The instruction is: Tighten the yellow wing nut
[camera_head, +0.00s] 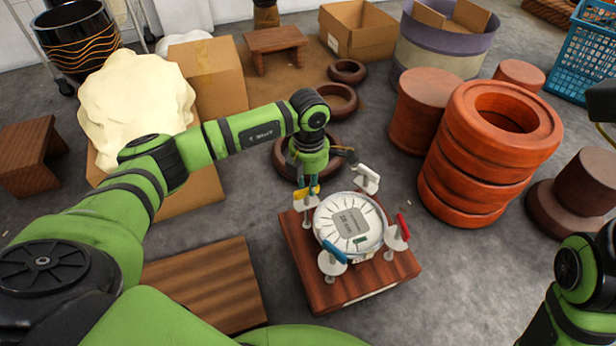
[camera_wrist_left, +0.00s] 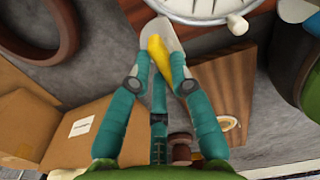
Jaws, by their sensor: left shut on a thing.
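The yellow wing nut (camera_head: 313,190) is at the back left edge of a round white drum head (camera_head: 338,216) on a reddish-brown wooden block (camera_head: 298,262). My left gripper (camera_head: 308,183) comes down from above and is shut on it. My right gripper is out of view.
Around the drum head stand a white wing nut (camera_head: 366,178), a red one (camera_head: 403,225) and a blue one (camera_head: 334,250). Stacked orange-red rings (camera_head: 465,165) stand at right. Dark rings (camera_head: 338,102) lie behind. A wooden board (camera_head: 205,285) is at left. Grey floor right of the block is clear.

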